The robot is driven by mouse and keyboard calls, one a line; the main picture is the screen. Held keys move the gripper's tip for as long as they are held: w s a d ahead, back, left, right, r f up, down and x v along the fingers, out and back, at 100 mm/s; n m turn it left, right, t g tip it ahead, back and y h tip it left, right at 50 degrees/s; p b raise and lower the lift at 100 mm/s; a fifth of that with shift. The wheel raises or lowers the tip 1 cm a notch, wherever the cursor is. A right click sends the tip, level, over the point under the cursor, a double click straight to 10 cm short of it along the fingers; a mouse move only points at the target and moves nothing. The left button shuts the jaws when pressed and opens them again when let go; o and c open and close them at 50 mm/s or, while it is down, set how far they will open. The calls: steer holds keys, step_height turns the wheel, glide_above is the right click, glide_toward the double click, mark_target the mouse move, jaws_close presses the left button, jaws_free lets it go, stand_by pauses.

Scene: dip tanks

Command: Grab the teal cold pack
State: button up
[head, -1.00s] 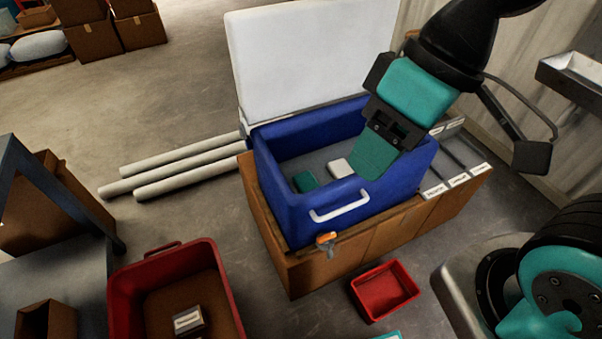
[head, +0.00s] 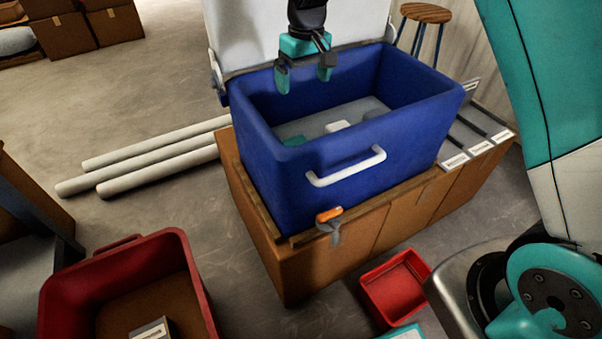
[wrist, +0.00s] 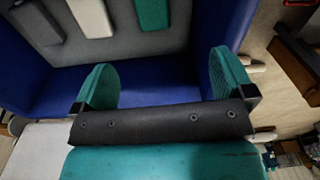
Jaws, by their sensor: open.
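The teal cold pack (head: 293,141) lies on the grey floor of the blue cooler (head: 330,165), low behind its front wall, partly hidden in the head view. In the wrist view the teal pack (wrist: 152,14) is at the top edge, partly cut off. A white pack (head: 338,126) lies beside it; it also shows in the wrist view (wrist: 92,17). My gripper (head: 304,77) is above the cooler near its back wall and raised lid. Its teal fingers are apart and empty in the wrist view (wrist: 165,77), away from the packs.
A dark grey pack (wrist: 36,20) lies beside the white one. The cooler walls and upright white lid (head: 250,35) bound the space. A red bin (head: 125,245) and a small red tray (head: 394,287) stand in front. White pipes (head: 150,165) lie at left.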

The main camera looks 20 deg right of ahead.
steer(key=shift+m, duration=0.3)
steer(key=w+f+b, duration=0.1)
steer(key=f, duration=0.5)
steer(key=w+f+b, duration=0.1)
steer(key=f, duration=0.5)
steer(key=w+d+f+b, duration=0.1)
steer(key=f, duration=0.5)
steer(key=shift+w+f+b, duration=0.15)
steer(key=shift+f+b, duration=0.05)
steer(key=shift+b, duration=0.15)
steer(key=shift+w+a+f+b, duration=0.15)
steer(key=shift+f+b, duration=0.15)
steer(key=shift+f, duration=1.25)
steer(key=shift+a+f+b, duration=0.1)
steer(key=shift+f+b, duration=0.15)
steer(key=shift+f, duration=1.25)
steer(key=shift+c, duration=0.2)
steer(key=c, duration=0.9)
steer(key=shift+r, duration=0.15)
